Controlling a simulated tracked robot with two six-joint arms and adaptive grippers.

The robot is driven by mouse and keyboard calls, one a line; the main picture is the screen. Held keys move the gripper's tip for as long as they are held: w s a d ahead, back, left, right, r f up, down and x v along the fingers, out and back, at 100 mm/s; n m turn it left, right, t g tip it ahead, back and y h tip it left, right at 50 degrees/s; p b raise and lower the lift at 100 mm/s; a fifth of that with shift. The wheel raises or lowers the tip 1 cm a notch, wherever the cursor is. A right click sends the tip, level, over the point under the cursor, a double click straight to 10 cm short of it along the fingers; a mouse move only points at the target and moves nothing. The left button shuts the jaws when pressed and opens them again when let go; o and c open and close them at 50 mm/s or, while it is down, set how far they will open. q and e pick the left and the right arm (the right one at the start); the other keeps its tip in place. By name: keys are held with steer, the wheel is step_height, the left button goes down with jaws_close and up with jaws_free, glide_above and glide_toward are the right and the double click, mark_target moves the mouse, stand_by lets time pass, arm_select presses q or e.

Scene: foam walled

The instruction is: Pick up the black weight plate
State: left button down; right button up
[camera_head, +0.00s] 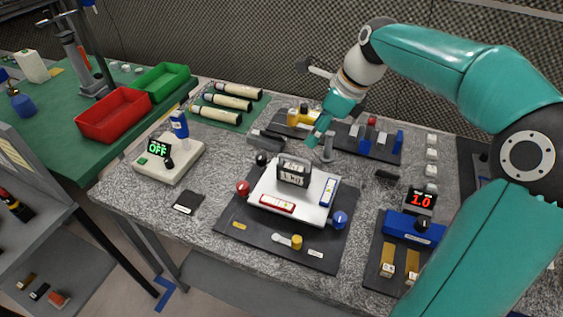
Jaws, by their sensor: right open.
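A small flat black plate (187,202) lies on the speckled grey worktop, left of the dark base of the central device. It fits the black weight plate best, though I cannot tell for certain. My right gripper (318,132) is open and hangs over the back middle of the worktop, up and to the right of the plate and well apart from it. Its fingers are small and partly merge with the items behind. My left gripper is not in view.
A white-topped device (307,207) with coloured knobs stands centrally. A beige box with an OFF display (158,147) stands left, and a blue unit (412,231) right. Red (113,113) and green (160,80) bins sit on the left table. Bare worktop surrounds the plate.

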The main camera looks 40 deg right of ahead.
mark_target(296, 166)
steer(key=x, duration=1)
steer(key=shift+w+f, duration=0.2)
steer(key=shift+f, duration=0.15)
steer(key=x, duration=0.3)
steer(key=s+x, duration=0.1)
steer(key=x, duration=0.1)
steer(key=shift+w+d+f+p, duration=0.1)
steer(key=shift+d+f+p, duration=0.25)
steer(key=shift+f, duration=0.1)
steer(key=shift+w+f, duration=0.15)
steer(key=shift+f, duration=0.05)
jaws_close()
steer(key=shift+w+r, duration=0.1)
